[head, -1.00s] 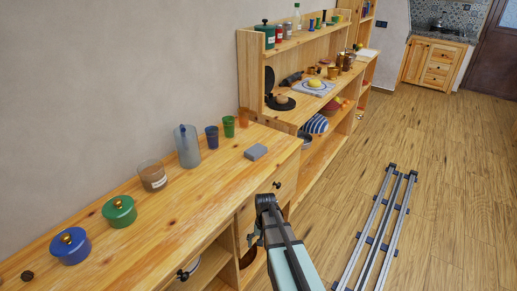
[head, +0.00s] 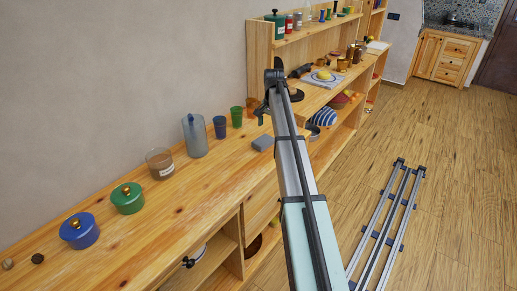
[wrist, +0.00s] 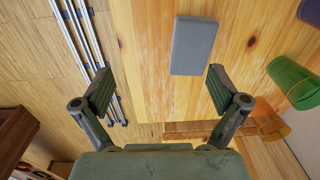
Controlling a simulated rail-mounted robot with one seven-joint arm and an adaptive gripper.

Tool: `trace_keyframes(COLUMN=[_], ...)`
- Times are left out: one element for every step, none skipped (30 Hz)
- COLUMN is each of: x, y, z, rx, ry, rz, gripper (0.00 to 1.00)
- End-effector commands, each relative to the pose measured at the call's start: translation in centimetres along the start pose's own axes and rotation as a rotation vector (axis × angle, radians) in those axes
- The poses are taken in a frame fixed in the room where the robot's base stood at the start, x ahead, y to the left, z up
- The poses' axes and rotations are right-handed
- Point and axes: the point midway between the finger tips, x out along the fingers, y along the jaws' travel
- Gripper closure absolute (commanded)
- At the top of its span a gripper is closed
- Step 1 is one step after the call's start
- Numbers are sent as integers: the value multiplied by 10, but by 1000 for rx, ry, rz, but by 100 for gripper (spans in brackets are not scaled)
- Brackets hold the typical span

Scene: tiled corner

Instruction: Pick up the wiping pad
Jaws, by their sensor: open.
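The wiping pad is a grey rectangular block (head: 262,143) lying flat on the wooden counter near its front edge, just left of my arm in the head view. In the wrist view the pad (wrist: 194,46) lies beyond my fingertips, between their lines but closer to the right finger. My gripper (wrist: 158,86) is open and empty, with its two fingers spread wide above the counter edge. In the head view my gripper (head: 262,108) is at the end of the raised arm, mostly seen from behind, above the counter's far end.
Green (head: 237,116) and blue (head: 220,127) cups, an orange cup, a clear jug (head: 195,136) and a glass jar (head: 160,163) stand along the wall side. Blue (head: 79,231) and green (head: 128,198) lidded pots stand nearer. A shelf unit (head: 259,65) rises beyond the counter.

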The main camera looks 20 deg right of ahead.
Motion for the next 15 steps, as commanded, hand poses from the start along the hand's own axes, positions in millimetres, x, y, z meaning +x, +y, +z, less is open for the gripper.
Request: trace_keyframes(x=[-15,-25,-36,-43,-49,-57,-60,-63,-65,-64,-63,-60,-56,-52,-45], y=[-21,-27,-34,-37,-40,-44,-45,-46,-47,-47,-47,-46,-46,-45,-45], z=[-19,-23,-28,-30,-33,-35,-36,-37,-37,-37,-37,-36,-36,-35,-35], rx=[27,44,64,76,88,101,108,114,120,122,124,125,125,125,124], ry=[3,2,3,2,2,3,2,2,1,1,1,0,0,0,0], rz=[5,10,15,20,22,26,29,31,32,33,34,35,35,35,35], gripper=[3,3,3,3,3,3,3,3,3,3,3,3,3,3,3])
